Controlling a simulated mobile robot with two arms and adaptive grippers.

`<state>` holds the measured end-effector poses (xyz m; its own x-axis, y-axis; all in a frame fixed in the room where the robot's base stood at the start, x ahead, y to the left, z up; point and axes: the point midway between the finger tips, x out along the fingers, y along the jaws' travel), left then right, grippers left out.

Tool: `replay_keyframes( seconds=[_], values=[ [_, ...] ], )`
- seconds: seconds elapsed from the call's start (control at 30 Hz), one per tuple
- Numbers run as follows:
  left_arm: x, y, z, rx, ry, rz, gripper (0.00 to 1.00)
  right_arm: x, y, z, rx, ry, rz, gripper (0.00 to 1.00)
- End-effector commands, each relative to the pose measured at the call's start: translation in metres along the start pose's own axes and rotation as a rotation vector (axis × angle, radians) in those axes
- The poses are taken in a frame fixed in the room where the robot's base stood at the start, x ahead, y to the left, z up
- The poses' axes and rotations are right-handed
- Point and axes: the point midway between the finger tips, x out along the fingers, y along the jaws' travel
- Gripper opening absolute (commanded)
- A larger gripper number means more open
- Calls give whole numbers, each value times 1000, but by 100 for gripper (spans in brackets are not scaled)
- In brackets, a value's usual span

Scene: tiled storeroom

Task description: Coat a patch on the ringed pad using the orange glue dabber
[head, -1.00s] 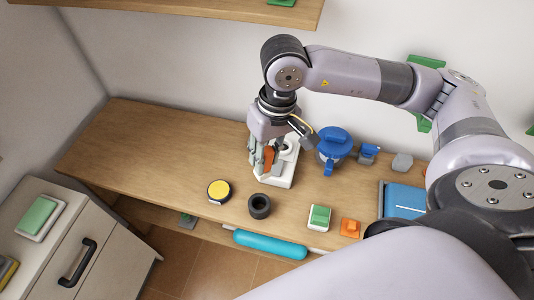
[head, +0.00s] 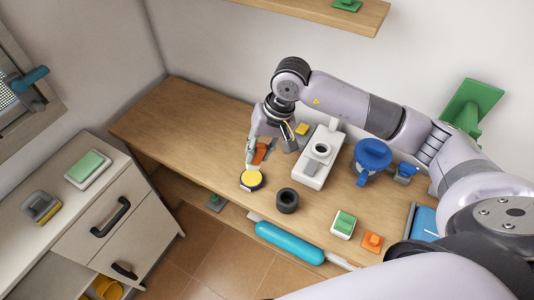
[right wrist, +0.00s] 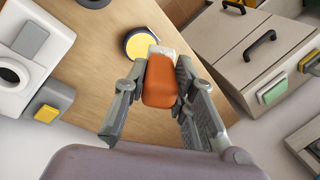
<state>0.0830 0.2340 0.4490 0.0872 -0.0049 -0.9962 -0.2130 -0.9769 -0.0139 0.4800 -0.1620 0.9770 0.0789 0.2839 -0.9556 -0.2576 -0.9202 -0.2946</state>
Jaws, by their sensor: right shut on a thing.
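The orange dabber (head: 261,153) is held in my right gripper (head: 255,150), its pale tip pointing down toward a round yellow pad with a dark rim (head: 251,179). In the right wrist view the orange dabber (right wrist: 161,83) sits between the two fingers, and its whitish tip overlaps the near edge of the yellow pad (right wrist: 139,45). I cannot tell whether the tip touches the pad. The pad lies flat near the front edge of the wooden bench. No ring mark shows clearly beyond the dark rim. My left gripper is not in view.
A white stand with a round opening (head: 313,170) is right of the gripper. A dark ring-shaped cup (head: 287,201) stands right of the pad. The bench's left part is clear.

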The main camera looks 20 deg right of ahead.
Motion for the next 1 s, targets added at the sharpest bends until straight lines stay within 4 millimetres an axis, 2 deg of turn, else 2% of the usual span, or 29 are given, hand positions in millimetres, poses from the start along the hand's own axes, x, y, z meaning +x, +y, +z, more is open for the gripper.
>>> replay_keyframes(
  seconds=[0.1, 0.23, 0.47, 1.0],
  values=[
    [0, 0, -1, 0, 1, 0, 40, 20, 3, -18, 64, 16, -28, 0],
    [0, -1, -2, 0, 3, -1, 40, 32, 8, -29, 100, 32, -46, 0],
    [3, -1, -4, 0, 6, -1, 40, 42, 11, -31, 107, 36, -50, 0],
    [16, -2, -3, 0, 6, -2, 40, 89, 25, -31, 106, 36, -50, 0]
  ],
)
